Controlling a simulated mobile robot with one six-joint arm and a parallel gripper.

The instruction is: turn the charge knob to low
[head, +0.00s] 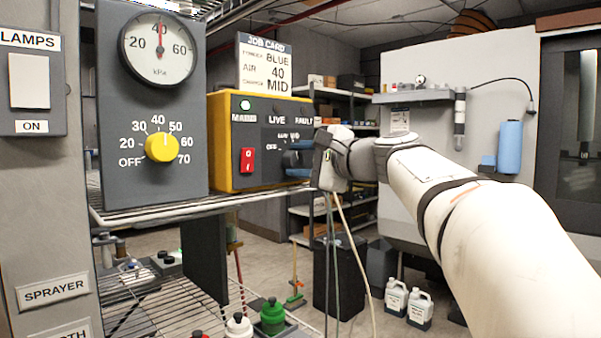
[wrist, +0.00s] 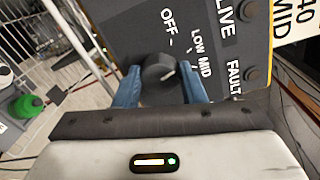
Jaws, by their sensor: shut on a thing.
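The charge knob (wrist: 158,72) is a round black knob on the dark face of the yellow control box (head: 222,112). OFF, LOW and MID labels stand around it in the wrist view; any further label is hidden behind a finger. A short pale pointer mark on the knob points right, roughly toward MID, but its exact setting is hard to read. My gripper (wrist: 160,88) has its blue fingers on both sides of the knob and is shut on it. In the head view my gripper (head: 298,158) reaches the box from the right and hides the knob.
A job card (head: 265,65) reading MID stands atop the box. A panel with a yellow knob (head: 162,147) and gauge (head: 158,48) stands left. A wire shelf (head: 190,207) runs below.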

